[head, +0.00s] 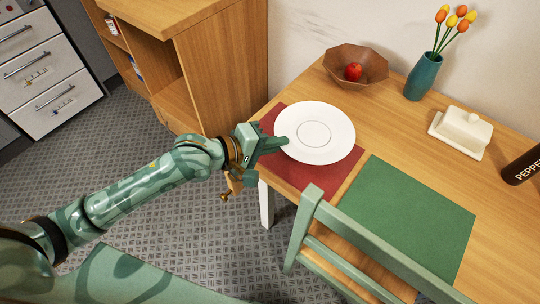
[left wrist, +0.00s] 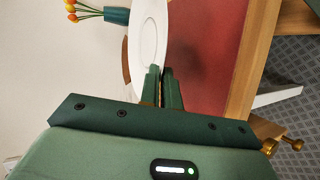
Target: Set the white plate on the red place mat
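The white plate (head: 325,118) is over the red place mat (head: 312,175) near the table's left end. It hides much of the mat and reaches past the mat's back edge in the head view. My left gripper (head: 280,143) is at the plate's left rim. In the left wrist view, its two fingers (left wrist: 163,88) are close together with the rim of the plate (left wrist: 148,40) between them. My right gripper is not in view.
A green mat (head: 405,215) lies to the right, with a green chair (head: 350,270) in front. Behind stand a wooden bowl (head: 345,60) with a red apple (head: 354,72), a tulip vase (head: 423,77), a butter dish (head: 460,130) and a pepper mill (head: 525,165). A wooden cabinet (head: 225,70) stands left.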

